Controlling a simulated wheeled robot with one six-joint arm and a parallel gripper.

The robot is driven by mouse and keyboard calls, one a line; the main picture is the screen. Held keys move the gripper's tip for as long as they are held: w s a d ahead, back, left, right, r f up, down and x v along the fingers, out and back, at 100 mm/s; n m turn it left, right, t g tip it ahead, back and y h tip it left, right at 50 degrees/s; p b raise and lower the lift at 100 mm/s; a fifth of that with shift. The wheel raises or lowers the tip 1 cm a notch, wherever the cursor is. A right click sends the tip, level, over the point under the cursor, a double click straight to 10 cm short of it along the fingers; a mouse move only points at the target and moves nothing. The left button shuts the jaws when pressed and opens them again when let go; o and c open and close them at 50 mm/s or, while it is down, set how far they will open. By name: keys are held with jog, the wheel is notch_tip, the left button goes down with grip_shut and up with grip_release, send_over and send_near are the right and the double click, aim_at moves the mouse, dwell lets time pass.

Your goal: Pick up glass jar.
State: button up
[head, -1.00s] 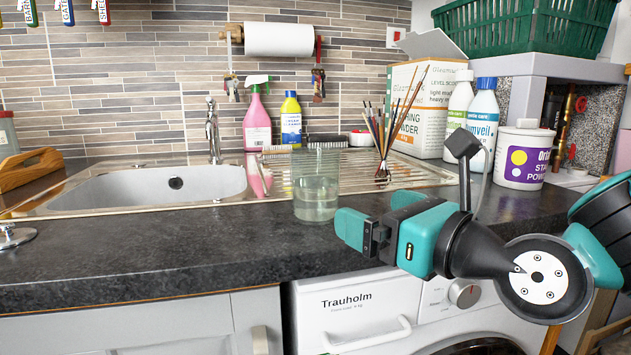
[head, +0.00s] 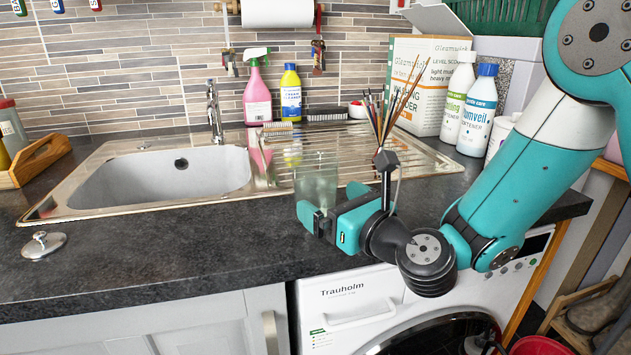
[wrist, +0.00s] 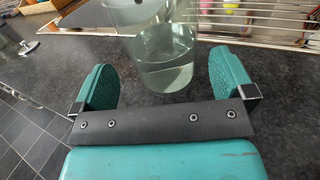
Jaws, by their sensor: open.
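The glass jar (head: 316,178) stands upright on the dark worktop at the front edge of the sink's drainer, partly hidden by my gripper in the head view. It is clear and holds some pale liquid. In the wrist view the jar (wrist: 165,50) is just ahead of and between the two teal fingers, with a gap visible on both sides. My gripper (head: 318,216) is open and low over the worktop, at the jar's near side; it also shows in the wrist view (wrist: 165,85). The jar's upper part is cut off in the wrist view.
The sink (head: 165,175) and ribbed drainer (head: 390,155) lie behind the jar. A jar of brushes (head: 384,160), a pink spray bottle (head: 257,100) and white bottles (head: 478,110) stand further back. A plug (head: 43,244) lies left; the worktop between is clear.

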aim_at(329, 197)
jog(key=p+x, duration=0.3)
jog(key=p, duration=0.1)
jog(key=shift+w+a+r, duration=0.15)
jog(key=shift+w, duration=0.25)
jog(key=shift+w+a+p, duration=0.4)
jog(key=shift+w+p, duration=0.1)
jog(key=shift+p, duration=0.1)
jog(key=shift+f, duration=0.3)
jog(key=shift+w, duration=0.1)
jog(key=c, duration=1)
jog(key=shift+c, duration=0.2)
jog(key=shift+r, duration=0.2)
notch_tip(329, 197, up, 20)
jog(key=p, duration=1.3)
jog(key=shift+f, duration=0.2)
